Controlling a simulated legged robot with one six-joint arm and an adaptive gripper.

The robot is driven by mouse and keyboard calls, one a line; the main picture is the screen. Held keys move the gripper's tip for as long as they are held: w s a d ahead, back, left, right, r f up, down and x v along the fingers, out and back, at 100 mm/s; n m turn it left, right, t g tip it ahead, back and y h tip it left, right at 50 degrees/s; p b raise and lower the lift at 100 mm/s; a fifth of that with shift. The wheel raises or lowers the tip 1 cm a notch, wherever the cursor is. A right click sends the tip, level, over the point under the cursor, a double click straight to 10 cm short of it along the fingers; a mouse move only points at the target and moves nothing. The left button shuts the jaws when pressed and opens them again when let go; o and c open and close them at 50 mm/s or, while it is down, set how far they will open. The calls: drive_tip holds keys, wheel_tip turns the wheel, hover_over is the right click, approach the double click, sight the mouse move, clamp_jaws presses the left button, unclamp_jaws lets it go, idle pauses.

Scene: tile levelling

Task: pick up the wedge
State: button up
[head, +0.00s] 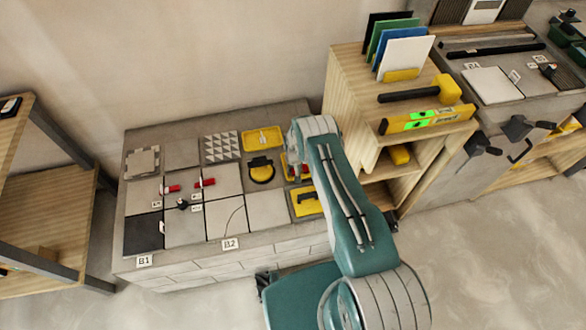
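Two small red pieces that look like wedges lie on the tiled bench: a left red wedge (171,188) and a right red wedge (205,183), both near the seams between grey tiles. A small black piece (183,203) lies just below them. A yellow tray with something red (294,170) sits at the right of the bench, partly hidden by my arm. My arm reaches up over the right end of the bench. My gripper does not show; the arm hides that area, so whether it holds anything cannot be seen.
The bench (190,270) carries grey tiles, a black tile (144,234), a patterned tile (221,147), a yellow tray (263,139) and a yellow-black tool (261,171). A wooden shelf unit (350,90) holding a mallet (425,92) and level (427,119) stands close right of my arm.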

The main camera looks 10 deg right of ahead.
drive_tip(key=shift+c, duration=0.3)
drive_tip(key=c, duration=0.4)
drive_tip(key=shift+r, duration=0.15)
